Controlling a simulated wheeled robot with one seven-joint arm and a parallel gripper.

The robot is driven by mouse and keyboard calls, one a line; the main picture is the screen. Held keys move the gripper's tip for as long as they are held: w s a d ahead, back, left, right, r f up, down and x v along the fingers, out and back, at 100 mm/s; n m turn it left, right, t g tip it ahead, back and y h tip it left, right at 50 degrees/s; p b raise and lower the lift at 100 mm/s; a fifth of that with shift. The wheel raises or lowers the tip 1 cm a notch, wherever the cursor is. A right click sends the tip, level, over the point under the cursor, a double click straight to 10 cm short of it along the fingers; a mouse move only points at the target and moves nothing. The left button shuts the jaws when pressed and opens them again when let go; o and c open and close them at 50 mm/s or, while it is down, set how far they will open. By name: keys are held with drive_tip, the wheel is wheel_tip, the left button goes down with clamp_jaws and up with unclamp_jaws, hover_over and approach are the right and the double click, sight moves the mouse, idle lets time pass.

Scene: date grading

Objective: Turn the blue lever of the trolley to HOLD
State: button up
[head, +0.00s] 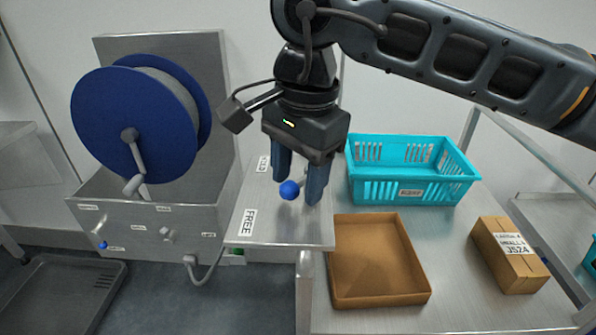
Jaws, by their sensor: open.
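The blue lever's round knob (289,190) shows on a metal plate (270,225) at the trolley's left side. A label reading FREE (249,222) is on the plate's near left part. A second label, HOLD (263,164), partly readable, is farther back. My gripper (302,195) points down over the plate, its two fingers apart. The knob appears between the fingers, close to the left one. I cannot tell whether a finger touches it. The lever's rod is mostly hidden by the knob and fingers.
A turquoise crate (365,190), a brown tray (345,301) and a labelled cardboard box (505,263) stand on the metal trolley top (465,312). A blue hose reel (105,115) rises over a metal basin (90,190) at left. A grey tray (112,268) lies on the floor.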

clamp_jaws()
idle(0.5)
